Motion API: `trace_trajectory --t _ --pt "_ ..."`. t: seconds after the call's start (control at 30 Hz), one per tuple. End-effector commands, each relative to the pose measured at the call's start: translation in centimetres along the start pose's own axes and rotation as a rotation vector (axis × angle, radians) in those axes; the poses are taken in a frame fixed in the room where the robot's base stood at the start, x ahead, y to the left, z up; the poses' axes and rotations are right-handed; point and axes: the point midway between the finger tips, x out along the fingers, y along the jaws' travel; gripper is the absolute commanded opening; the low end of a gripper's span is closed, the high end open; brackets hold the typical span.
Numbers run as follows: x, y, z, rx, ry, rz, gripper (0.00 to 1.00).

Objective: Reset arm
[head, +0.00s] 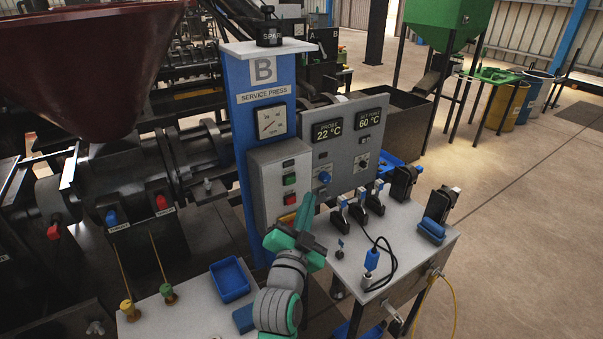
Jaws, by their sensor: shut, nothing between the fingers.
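My arm reaches up from the bottom middle of the head view, and my gripper (305,212) is at its end. The gripper is shut and empty, pointing up in the picture in front of the lower part of the grey control box (281,168). It covers part of that box's lower edge. I cannot tell whether its tips touch the box.
On the left, a light table (190,318) holds a blue tray (229,279). A blue column (240,130) stands behind. Open floor lies right.

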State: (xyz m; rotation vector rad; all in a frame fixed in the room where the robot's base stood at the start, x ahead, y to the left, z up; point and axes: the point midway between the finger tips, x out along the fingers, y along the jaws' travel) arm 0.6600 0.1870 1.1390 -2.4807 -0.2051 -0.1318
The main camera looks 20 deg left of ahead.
Motion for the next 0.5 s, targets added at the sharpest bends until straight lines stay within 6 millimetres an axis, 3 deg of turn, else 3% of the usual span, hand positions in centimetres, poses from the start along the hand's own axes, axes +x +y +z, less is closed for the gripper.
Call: trace_trajectory --t 0.17,0.27,0.5 --pt "-0.1 0.1 0.2 -0.004 -0.003 0.000 0.00" --pt "-0.8 1.4 0.9 -0.027 -0.013 0.004 0.00" --pt "-5.2 7.7 4.6 -0.159 -0.062 0.017 0.00"
